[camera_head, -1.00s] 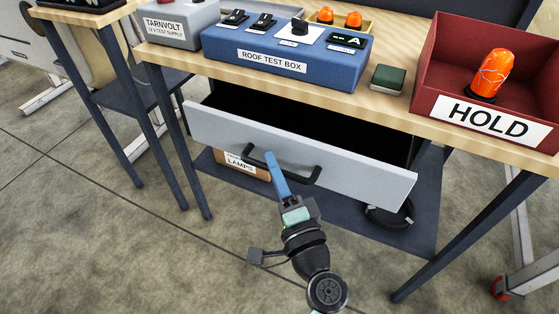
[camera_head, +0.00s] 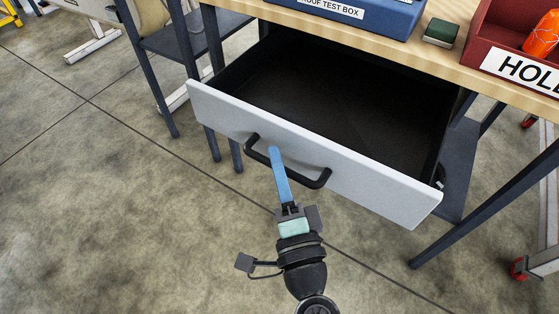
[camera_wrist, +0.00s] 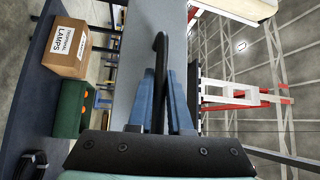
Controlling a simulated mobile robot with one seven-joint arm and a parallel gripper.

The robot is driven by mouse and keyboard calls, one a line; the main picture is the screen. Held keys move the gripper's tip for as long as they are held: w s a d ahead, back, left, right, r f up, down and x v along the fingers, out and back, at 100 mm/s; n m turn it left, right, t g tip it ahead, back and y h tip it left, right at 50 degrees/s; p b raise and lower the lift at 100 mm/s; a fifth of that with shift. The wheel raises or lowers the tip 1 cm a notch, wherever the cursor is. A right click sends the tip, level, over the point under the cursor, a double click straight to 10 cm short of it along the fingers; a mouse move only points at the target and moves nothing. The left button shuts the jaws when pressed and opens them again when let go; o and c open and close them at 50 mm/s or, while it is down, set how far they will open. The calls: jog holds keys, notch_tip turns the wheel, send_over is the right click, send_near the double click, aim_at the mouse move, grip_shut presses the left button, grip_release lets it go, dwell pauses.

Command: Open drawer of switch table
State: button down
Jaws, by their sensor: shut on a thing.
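The drawer (camera_head: 375,185) of the switch table (camera_head: 470,75) stands well open, with a light grey front and a dark inside that looks empty. Its black bar handle (camera_head: 318,183) is on the front. My gripper (camera_head: 275,155) is at the handle, its blue fingers shut on the bar near the middle. In the wrist view, the black handle (camera_wrist: 162,60) runs between the two blue fingers of my gripper (camera_wrist: 160,95), against the grey drawer front (camera_wrist: 128,75).
On the tabletop are the blue roof test box (camera_head: 340,12), a green block (camera_head: 441,32) and a red HOLD bin (camera_head: 490,40). The wrist view shows a cardboard lamps box (camera_wrist: 68,45) and a green object (camera_wrist: 72,115) on the lower shelf. Floor in front is clear.

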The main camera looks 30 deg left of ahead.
jog(key=c, duration=0.8)
grip_release()
jog(key=shift+c, duration=0.2)
jog(key=shift+d, duration=0.1)
jog(key=v, duration=1.3)
